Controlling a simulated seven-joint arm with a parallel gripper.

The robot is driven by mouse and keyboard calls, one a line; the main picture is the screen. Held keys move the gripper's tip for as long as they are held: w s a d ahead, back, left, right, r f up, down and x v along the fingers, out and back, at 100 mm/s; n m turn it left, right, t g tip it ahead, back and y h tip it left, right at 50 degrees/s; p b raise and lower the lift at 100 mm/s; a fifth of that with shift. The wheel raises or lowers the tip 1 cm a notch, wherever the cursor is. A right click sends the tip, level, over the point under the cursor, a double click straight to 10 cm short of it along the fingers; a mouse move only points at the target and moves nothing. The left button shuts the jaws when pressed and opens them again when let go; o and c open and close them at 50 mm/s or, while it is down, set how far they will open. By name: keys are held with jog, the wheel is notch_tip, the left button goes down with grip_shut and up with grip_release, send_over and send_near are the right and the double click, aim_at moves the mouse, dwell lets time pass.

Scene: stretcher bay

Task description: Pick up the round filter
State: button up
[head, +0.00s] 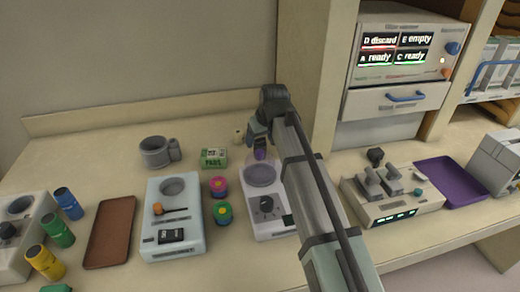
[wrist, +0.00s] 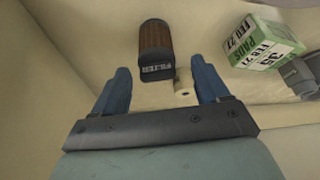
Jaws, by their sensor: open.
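In the wrist view a filter (wrist: 156,50) with a brown ribbed face, a dark casing and a white FILTER label lies just beyond my fingertips, between their lines. Its far end looks rounded, but I cannot tell its full shape. My gripper (wrist: 160,78) is open, with its two blue fingers apart and nothing held between them. The filter cannot be made out clearly in the head view.
A green and white PADS box (head: 214,158) stands left of my gripper, with a grey mug-like holder (head: 155,152) beyond. A small beige roll (wrist: 183,92) lies near the fingers. Pink and green round pieces (head: 221,200) stand left of the white device. A brown tray (head: 109,232) lies further left.

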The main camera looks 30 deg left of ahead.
jog(key=shift+w+x, duration=0.15)
jog(key=shift+x, duration=0.75)
jog(key=shift+w+x, duration=0.15)
jog(key=shift+x, duration=0.75)
jog(key=shift+c, duration=0.4)
jog(key=c, duration=0.9)
